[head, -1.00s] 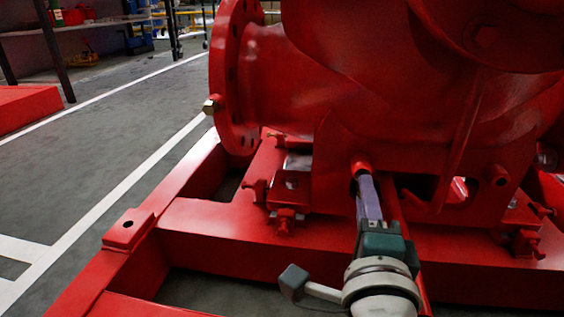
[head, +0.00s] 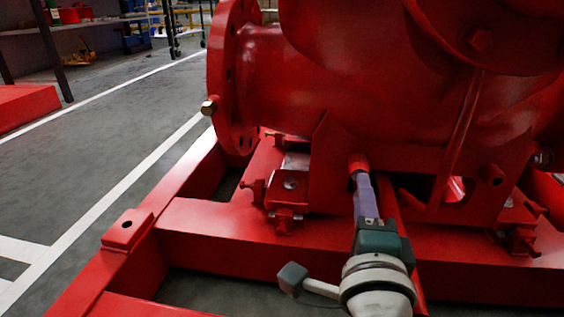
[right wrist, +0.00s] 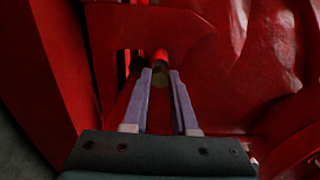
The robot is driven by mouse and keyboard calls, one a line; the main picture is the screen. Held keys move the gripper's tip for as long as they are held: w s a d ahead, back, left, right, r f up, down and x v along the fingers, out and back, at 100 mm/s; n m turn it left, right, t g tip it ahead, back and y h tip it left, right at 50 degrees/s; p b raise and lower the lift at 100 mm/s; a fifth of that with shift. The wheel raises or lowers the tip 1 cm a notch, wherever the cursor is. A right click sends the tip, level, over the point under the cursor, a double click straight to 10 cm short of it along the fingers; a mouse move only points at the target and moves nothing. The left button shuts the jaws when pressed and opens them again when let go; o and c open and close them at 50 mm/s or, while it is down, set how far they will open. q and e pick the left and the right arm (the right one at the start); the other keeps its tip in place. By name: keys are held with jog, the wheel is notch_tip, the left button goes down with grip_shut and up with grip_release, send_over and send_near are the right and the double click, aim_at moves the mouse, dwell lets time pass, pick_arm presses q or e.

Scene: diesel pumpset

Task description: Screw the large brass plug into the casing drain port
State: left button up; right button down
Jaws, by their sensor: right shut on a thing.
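My right gripper (head: 360,180) reaches up to a red drain port stub (head: 358,161) low on the red pump casing (head: 370,70). In the right wrist view, its two pale fingers (right wrist: 161,78) are closed on the dark brass plug (right wrist: 159,79), which shows only dimly between the tips. The plug lies in line with the red port stub (right wrist: 160,57) and appears to be at its mouth. How far it is threaded in is hidden. In the head view the fingers cover the plug. My left gripper is in neither view.
Red base frame beams (head: 220,224) run below the casing, with bolted clamps (head: 286,200) left of my gripper. Open grey floor (head: 90,140) lies to the left.

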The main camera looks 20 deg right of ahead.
jog(key=shift+x, duration=0.95)
dwell(0.6)
jog(key=m, duration=2.2)
jog(key=shift+s+m, duration=0.1)
jog(key=shift+m, duration=0.9)
